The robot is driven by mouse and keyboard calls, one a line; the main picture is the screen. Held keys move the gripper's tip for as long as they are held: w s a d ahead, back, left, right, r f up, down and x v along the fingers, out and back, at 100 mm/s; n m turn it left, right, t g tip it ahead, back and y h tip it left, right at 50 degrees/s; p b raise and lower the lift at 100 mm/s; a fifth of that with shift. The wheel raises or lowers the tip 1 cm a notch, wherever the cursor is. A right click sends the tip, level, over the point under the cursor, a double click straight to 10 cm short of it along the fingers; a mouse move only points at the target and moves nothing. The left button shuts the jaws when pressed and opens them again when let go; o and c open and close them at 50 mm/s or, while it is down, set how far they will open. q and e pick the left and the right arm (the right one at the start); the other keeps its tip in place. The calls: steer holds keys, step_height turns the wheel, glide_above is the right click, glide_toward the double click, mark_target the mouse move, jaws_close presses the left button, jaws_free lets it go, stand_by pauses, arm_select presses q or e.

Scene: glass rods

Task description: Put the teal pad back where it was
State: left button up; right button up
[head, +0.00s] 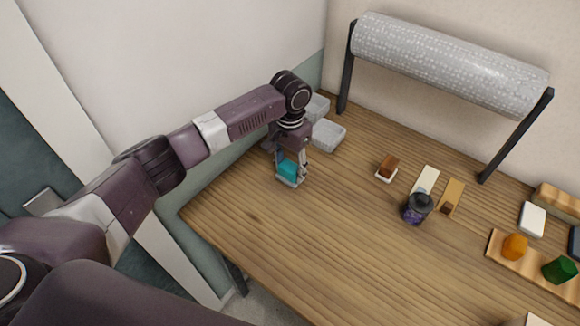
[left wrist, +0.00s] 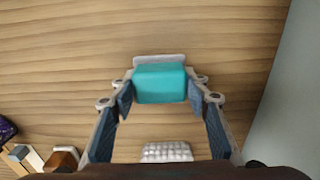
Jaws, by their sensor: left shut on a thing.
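The teal pad (head: 288,170) is a small rounded block near the left part of the wooden table. My left gripper (head: 291,172) points down and is shut on it. In the left wrist view the teal pad (left wrist: 160,84) sits between the two fingertips of my left gripper (left wrist: 160,91). A pale flat tile (left wrist: 159,60) shows along the pad's far edge there, and its rim also shows below the pad in the head view. I cannot tell whether the pad touches the tile. My right gripper is not in view.
Pale bins (head: 328,135) stand behind my left gripper. A brown block on a white tile (head: 387,177), a dark jar (head: 417,209) and a wooden board (head: 500,250) with orange and green pieces lie to the right. A patterned roll (head: 445,65) spans the back. The front-middle table is clear.

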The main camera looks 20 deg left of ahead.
mark_target(290, 166)
arm_select(q)
steer(key=o, duration=1)
steer(key=shift+f, duration=0.1)
steer(key=shift+o, duration=0.5)
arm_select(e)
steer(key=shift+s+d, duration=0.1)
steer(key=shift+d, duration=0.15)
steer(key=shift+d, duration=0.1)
arm_select(q)
step_height(290, 166, up, 12)
steer(key=b, duration=0.1)
steer(key=shift+b, duration=0.4)
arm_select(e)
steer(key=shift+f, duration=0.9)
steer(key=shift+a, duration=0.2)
